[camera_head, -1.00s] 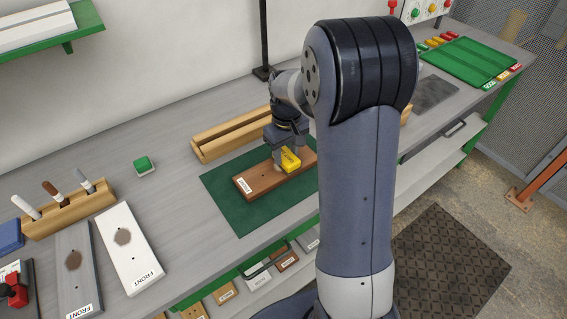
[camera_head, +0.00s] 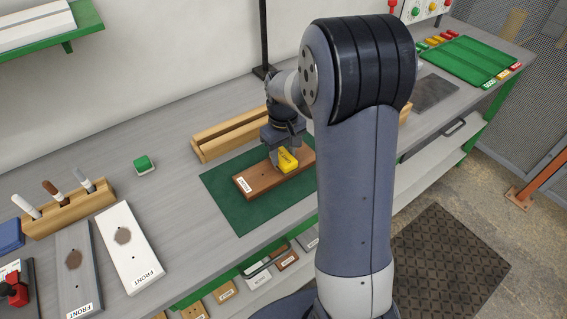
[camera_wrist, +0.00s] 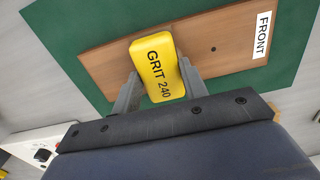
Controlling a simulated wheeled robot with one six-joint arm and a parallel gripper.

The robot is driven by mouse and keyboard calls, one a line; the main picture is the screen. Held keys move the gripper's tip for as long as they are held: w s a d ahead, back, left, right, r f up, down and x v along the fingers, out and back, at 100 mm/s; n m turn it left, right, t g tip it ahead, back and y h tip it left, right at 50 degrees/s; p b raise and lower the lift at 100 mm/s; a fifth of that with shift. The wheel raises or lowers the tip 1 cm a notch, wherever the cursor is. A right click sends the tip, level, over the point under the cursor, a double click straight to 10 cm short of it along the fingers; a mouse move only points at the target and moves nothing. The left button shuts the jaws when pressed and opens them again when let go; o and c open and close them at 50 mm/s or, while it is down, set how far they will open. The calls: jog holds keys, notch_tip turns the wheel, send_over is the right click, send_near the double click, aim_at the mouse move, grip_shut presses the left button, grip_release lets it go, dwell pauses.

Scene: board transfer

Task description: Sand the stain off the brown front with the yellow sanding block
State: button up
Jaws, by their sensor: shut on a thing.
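The brown front (camera_head: 262,182) lies flat on the green mat (camera_head: 232,213), with its FRONT label at the left end. It also shows in the wrist view (camera_wrist: 225,38), with one small dark hole or knob spot near the label. My gripper (camera_head: 283,158) is shut on the yellow sanding block (camera_head: 288,161). In the wrist view the block (camera_wrist: 157,62) reads GRIT 240 and sits between the two fingers, over the brown front. I cannot tell whether it touches the surface. No stain shows on the visible part of the brown front; the block and gripper hide some of it.
A wooden rack (camera_head: 225,138) stands behind the mat. A white front (camera_head: 128,245) and a grey front (camera_head: 75,265), each with a dark stain, lie at left. A green block (camera_head: 144,165) sits behind them. A green tray (camera_head: 460,62) is at far right.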

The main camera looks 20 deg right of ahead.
jog(key=shift+s+a, duration=0.25)
jog(key=shift+a, duration=0.35)
jog(key=shift+s+a, duration=0.2)
jog(key=shift+a, duration=0.4)
jog(key=shift+w+d, duration=0.3)
jog(key=shift+d, duration=0.45)
jog(key=shift+w+d+f+p, duration=0.1)
jog(key=shift+w+d+p, duration=0.15)
jog(key=shift+d, duration=0.55)
jog(key=shift+w+d+p, duration=0.1)
jog(key=shift+w+d, duration=0.15)
jog(key=shift+d, duration=0.5)
jog(key=shift+s+a, duration=0.25)
jog(key=shift+a, duration=0.55)
jog(key=shift+s+a, duration=0.25)
jog(key=shift+a, duration=0.5)
jog(key=shift+s+a, duration=0.3)
jog(key=shift+a, duration=0.4)
notch_tip(320, 180, up, 7)
jog(key=p, duration=0.5)
